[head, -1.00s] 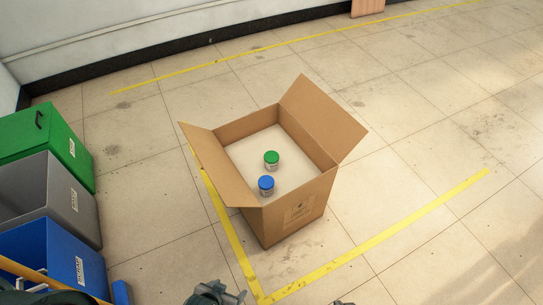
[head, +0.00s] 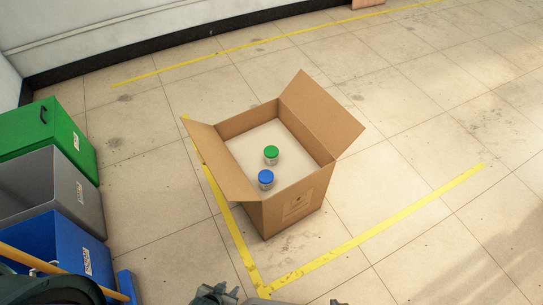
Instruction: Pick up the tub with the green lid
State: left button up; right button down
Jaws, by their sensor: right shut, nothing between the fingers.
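The tub with the green lid (head: 271,155) stands upright on the pale surface inside an open cardboard box (head: 294,205). A similar tub with a blue lid (head: 266,179) stands in front of it, nearer to me, with a small gap between them. My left gripper (head: 214,294) is at the bottom edge, well short of the box; its fingertips are not clear enough to tell how they stand. Only a small tip of my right gripper (head: 338,302) shows at the bottom edge, shut and empty, also away from the box.
The box flaps (head: 322,114) stand open, sloping outward at left and right. Green (head: 45,140), grey (head: 60,195) and blue (head: 62,248) bins line the left side. Yellow tape (head: 390,222) marks the floor. The floor right of the box is clear.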

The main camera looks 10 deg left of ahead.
aim_at(270, 153)
jog(key=i+l+u, duration=0.35)
jog(key=l, duration=1.15)
jog(key=l+u, duration=0.4)
jog(key=l, duration=1.1)
jog(key=k, duration=0.05)
